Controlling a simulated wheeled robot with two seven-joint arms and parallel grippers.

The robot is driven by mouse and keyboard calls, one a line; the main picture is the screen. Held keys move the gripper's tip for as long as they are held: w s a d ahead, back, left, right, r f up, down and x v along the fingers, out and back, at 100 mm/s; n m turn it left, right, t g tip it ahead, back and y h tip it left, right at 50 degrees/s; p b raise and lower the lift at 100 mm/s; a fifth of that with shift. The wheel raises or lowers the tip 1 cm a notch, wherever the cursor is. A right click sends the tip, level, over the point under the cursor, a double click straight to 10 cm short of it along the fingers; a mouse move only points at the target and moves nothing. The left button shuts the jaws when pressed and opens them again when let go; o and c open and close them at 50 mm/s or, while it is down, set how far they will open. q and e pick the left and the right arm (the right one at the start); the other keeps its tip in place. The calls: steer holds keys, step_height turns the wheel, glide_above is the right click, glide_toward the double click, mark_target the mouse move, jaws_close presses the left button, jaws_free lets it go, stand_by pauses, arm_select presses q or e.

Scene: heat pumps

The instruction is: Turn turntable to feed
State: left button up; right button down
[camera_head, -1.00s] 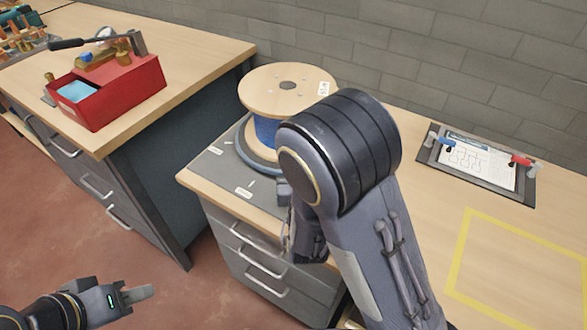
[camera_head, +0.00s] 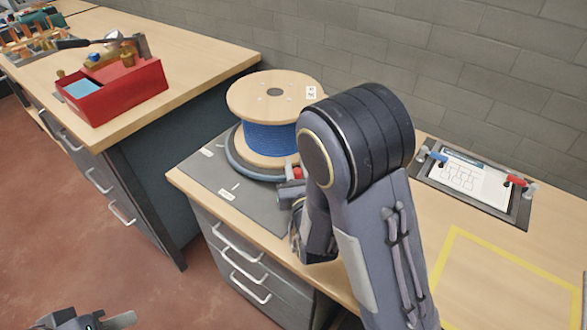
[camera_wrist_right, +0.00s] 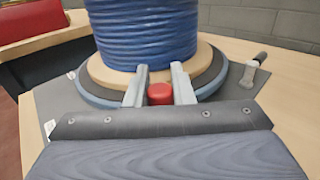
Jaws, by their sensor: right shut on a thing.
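A wooden cable spool (camera_head: 250,97) wound with blue cable (camera_head: 268,138) stands on a round grey-blue turntable (camera_head: 233,158). The turntable sits on a dark plate (camera_head: 215,180) at the bench's left end. In the right wrist view the blue cable (camera_wrist_right: 145,35) rises above the turntable rim (camera_wrist_right: 88,92). My right gripper (camera_wrist_right: 160,70) is shut on a red knob (camera_wrist_right: 160,93) at the turntable's near edge, one finger on each side. In the head view my right arm partly hides this gripper (camera_head: 288,190). My left gripper (camera_head: 110,322) is low at the left, partly cut off.
A grey peg-like part (camera_wrist_right: 250,72) stands on the plate right of the turntable. A red toolbox (camera_head: 120,95) is on the left bench.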

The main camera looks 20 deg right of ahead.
arm_select(q)
steer(key=shift+s+d, duration=0.15)
steer(key=shift+s, duration=0.15)
arm_select(e)
steer(key=shift+w+d+r, duration=0.15)
steer(key=shift+r, duration=0.1)
steer(key=c, duration=1.3)
jaws_free()
steer(key=shift+f, duration=0.15)
steer(key=shift+o, duration=0.2)
steer(key=shift+s+f, duration=0.1)
steer(key=shift+s, duration=0.4)
steer(key=s, duration=0.4)
steer(key=s+a+b, duration=0.1)
steer(key=s, duration=0.2)
arm_select(q)
steer(key=shift+f, duration=0.5)
arm_select(e)
steer(key=shift+w, duration=0.1)
